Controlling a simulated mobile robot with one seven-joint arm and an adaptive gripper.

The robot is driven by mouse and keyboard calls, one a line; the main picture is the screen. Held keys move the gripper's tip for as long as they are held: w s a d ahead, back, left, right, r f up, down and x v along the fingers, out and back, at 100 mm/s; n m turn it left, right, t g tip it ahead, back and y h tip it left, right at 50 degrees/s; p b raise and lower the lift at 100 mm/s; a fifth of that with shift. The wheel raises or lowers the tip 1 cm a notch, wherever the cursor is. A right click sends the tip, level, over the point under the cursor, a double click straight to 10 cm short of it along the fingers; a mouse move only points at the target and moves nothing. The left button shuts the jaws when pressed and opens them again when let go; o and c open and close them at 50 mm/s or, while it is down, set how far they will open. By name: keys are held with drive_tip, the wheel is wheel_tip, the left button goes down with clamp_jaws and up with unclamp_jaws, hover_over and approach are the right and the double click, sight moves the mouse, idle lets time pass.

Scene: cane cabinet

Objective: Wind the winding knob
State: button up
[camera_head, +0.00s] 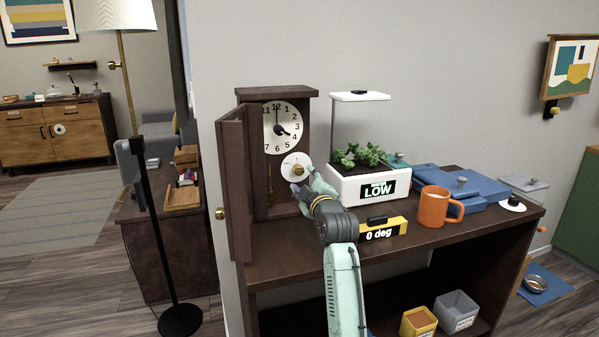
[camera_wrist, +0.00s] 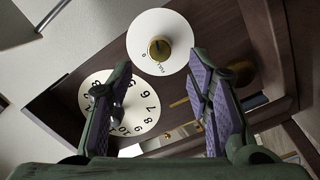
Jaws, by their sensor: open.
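The winding knob (camera_head: 298,169) is a brass knob on a white round dial, below the clock face (camera_head: 282,127) inside the dark wooden clock (camera_head: 309,110). The clock's door (camera_head: 234,185) stands open to the left. In the wrist view the knob (camera_wrist: 159,49) sits on its white dial (camera_wrist: 172,28), beyond the fingertips and roughly midway between them; the clock face (camera_wrist: 140,108) appears turned, partly behind the left finger. My gripper (camera_head: 303,185) is at the clock's front, close to the dial. In the wrist view my gripper (camera_wrist: 158,72) is open, with nothing between its purple pads.
A white planter (camera_head: 345,188) reading LOW stands right of the clock. A yellow level (camera_head: 397,229) reading 0 deg and an orange mug (camera_head: 434,206) are in front of it. A blue case (camera_head: 465,184) lies farther right. The open door bounds the left side.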

sight(299, 172)
drive_tip(key=p+x, duration=0.1)
drive_tip(key=x, duration=0.6)
drive_tip(key=shift+p, duration=0.35)
drive_tip(key=shift+c, duration=0.3)
clamp_jaws()
